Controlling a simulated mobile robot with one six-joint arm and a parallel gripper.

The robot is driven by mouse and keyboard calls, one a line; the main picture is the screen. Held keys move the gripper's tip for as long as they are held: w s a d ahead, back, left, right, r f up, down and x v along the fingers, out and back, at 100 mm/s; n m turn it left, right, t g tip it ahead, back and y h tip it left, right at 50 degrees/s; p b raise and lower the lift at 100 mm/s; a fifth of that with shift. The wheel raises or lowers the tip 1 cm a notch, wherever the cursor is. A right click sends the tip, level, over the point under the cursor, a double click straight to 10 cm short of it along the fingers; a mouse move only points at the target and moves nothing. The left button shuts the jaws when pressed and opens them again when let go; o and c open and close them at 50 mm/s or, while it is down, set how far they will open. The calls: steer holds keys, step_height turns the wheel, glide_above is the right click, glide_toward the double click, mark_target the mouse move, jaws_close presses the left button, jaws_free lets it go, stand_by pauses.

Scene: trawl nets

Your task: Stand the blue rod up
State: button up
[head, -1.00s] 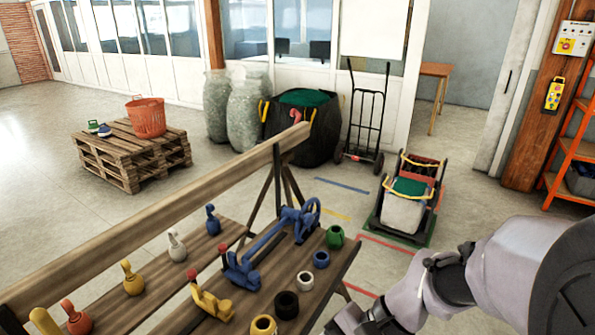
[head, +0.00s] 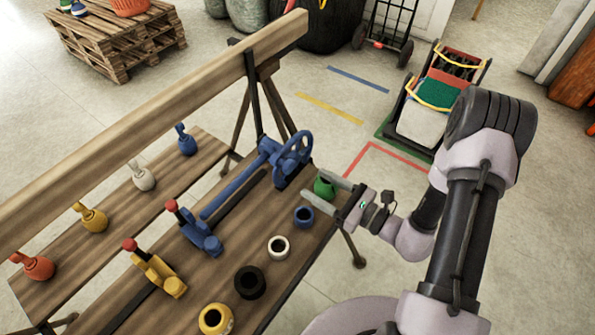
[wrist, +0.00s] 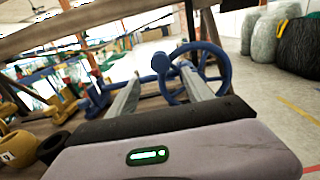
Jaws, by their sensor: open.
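The blue rod (head: 234,188) lies flat along the bench in the head view. It runs from a blue clamp with a red knob (head: 202,240) to a blue handwheel on a stand (head: 291,154). My gripper (head: 312,184) is open and empty at the right edge of the bench, beside the handwheel and close to a green ring (head: 323,188). Its fingers point towards the bench, apart from the rod.
A long wooden beam (head: 150,120) runs above the bench. Blue (head: 304,217), white (head: 278,247), black and yellow rings line the near edge. A yellow clamp (head: 155,275) stands nearer. Several coloured weights stand on the left plank. A loaded cart (head: 425,105) stands beyond, on open floor.

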mark_target(292, 169)
steer(key=b+x, duration=0.1)
steer(key=x, duration=0.6)
steer(key=shift+w+a, duration=0.15)
steer(key=shift+w, duration=0.05)
jaws_close()
